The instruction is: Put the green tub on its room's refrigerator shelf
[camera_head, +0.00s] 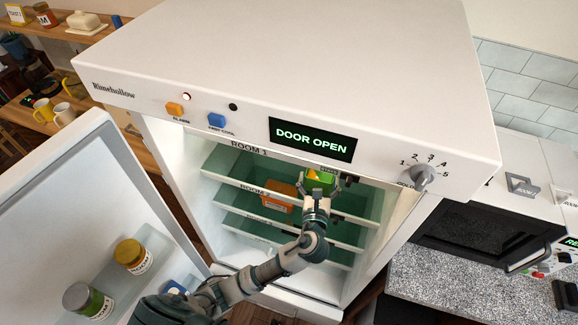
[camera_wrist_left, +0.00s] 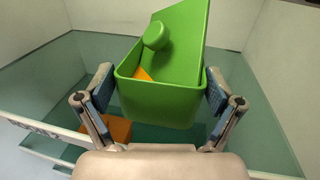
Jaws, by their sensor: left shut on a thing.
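The green tub (camera_head: 319,180) is at the height of the top shelf inside the open refrigerator. My left gripper (camera_head: 317,192) is shut on it. In the left wrist view the tub (camera_wrist_left: 160,98) sits between the two fingers (camera_wrist_left: 160,100), with a tilted green knobbed panel above its opening and something orange inside. I cannot tell if it touches the shelf. The top refrigerator shelf (camera_head: 232,177) is marked ROOM 1; the shelf below (camera_head: 232,200) is marked ROOM 2. The small label on the tub is unreadable. My right gripper is not in view.
An orange tub (camera_head: 279,196) sits lower, left of the green tub. The open door (camera_head: 85,215) on the left holds jars. The refrigerator's display (camera_head: 312,140) reads DOOR OPEN. A microwave (camera_head: 480,235) and speckled counter (camera_head: 450,290) stand at right.

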